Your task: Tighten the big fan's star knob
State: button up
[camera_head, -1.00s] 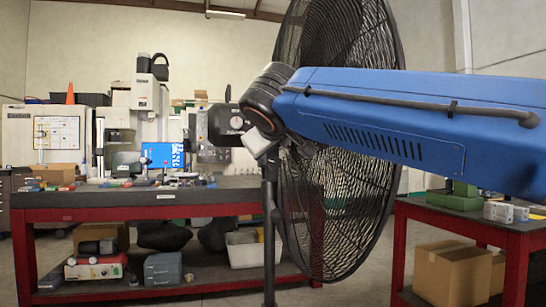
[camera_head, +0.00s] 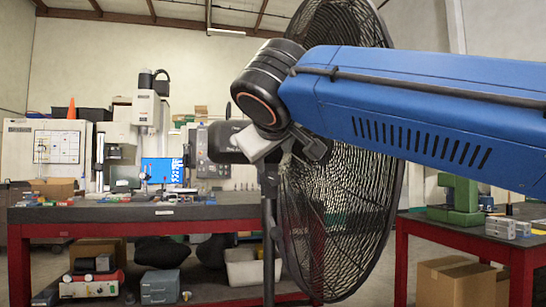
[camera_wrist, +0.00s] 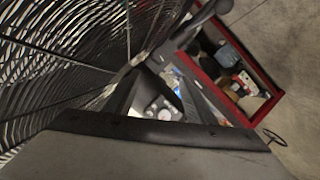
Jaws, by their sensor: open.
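The big fan has a round black wire cage (camera_head: 340,215), seen almost edge-on in the head view. Its dark motor housing (camera_head: 228,142) is left of the cage, on a black stand pole (camera_head: 269,235). My gripper (camera_head: 304,150) is below my arm's black wrist joint, in front of the motor housing and cage. It is open and looks empty; contact with the fan cannot be told. In the wrist view the cage (camera_wrist: 60,50) fills the upper left and the stand (camera_wrist: 190,28) crosses the top. I cannot make out the star knob in either view.
A red-framed workbench (camera_head: 120,220) with tools and bins stands behind the fan at left. A second red table (camera_head: 470,232) with a green machine (camera_head: 457,200) and cardboard boxes (camera_head: 455,280) below is at right. Bare floor shows in the wrist view.

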notch_tip(320, 180, down, 5)
jog(key=a+n+t+h, duration=0.2)
jog(key=n, duration=0.3)
jog(key=n+t, duration=0.1)
jog(key=n, duration=0.1)
send_near(273, 179)
jog(key=w, duration=0.8)
jog(key=shift+w+d+f, duration=0.15)
jog(key=shift+d+f, duration=0.1)
jog(key=shift+c, duration=0.2)
jog(key=c, duration=1)
